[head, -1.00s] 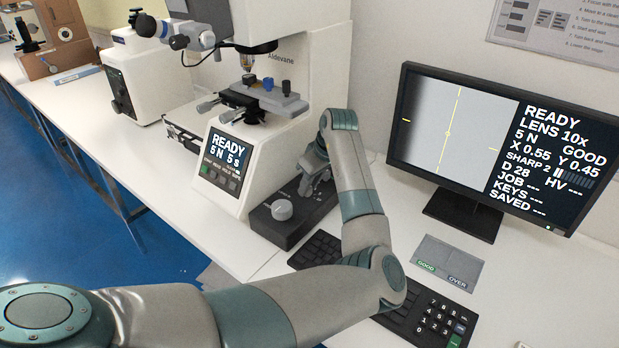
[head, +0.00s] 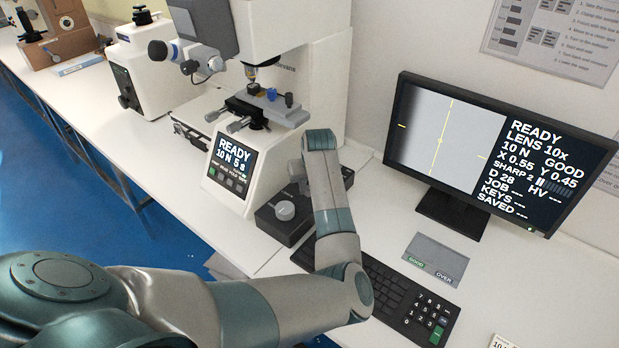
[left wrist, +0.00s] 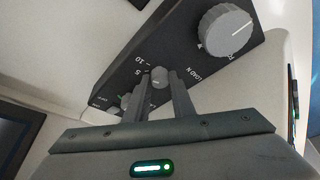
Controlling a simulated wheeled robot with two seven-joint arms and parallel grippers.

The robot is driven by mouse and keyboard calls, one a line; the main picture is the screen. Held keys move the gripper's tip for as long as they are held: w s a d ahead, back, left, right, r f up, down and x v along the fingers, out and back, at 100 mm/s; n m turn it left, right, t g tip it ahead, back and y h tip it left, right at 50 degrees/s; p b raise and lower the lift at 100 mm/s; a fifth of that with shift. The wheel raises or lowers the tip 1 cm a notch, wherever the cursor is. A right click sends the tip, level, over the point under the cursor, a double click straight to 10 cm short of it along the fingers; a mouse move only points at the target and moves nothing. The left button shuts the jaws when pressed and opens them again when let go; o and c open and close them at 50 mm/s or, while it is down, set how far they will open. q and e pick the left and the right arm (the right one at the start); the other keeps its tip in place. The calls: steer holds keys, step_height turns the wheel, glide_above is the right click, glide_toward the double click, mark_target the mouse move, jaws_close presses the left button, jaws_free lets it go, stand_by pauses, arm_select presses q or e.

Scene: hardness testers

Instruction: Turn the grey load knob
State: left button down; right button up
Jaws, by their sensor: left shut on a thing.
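The grey load knob (left wrist: 158,78) is a small round knob on the dark control box, beside the markings "5", "10" and "LOAD N" in the left wrist view. My left gripper (left wrist: 160,80) has one finger on each side of it and is shut on it. In the head view my arm hides the load knob and most of this gripper. The tester's screen (head: 233,160) reads "READY 10 N 5 s", and the monitor (head: 478,148) also reads 10 N. My right gripper is not in view.
A larger grey knob (left wrist: 227,30) with a white line is on the same control box (head: 270,222). The tester's stage (head: 268,104) stands behind it. A keyboard (head: 385,290) and a grey GOOD/OVER plate (head: 436,258) lie to the right. Another white machine (head: 150,70) stands at left.

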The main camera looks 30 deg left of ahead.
arm_select(q)
steer(key=shift+m+h+p, duration=0.3)
steer(key=shift+m+p, duration=0.6)
steer(key=shift+p, duration=0.1)
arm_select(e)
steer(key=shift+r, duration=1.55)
arm_select(q)
steer(key=c, duration=1.5)
jaws_free()
steer(key=b+v, duration=0.1)
steer(key=v, duration=0.4)
steer(key=b+v, duration=0.1)
steer(key=v, duration=0.5)
steer(key=b+v, duration=0.1)
steer(key=v, duration=0.5)
steer(key=shift+s+r+b, duration=0.15)
steer(key=shift+s+b, duration=0.2)
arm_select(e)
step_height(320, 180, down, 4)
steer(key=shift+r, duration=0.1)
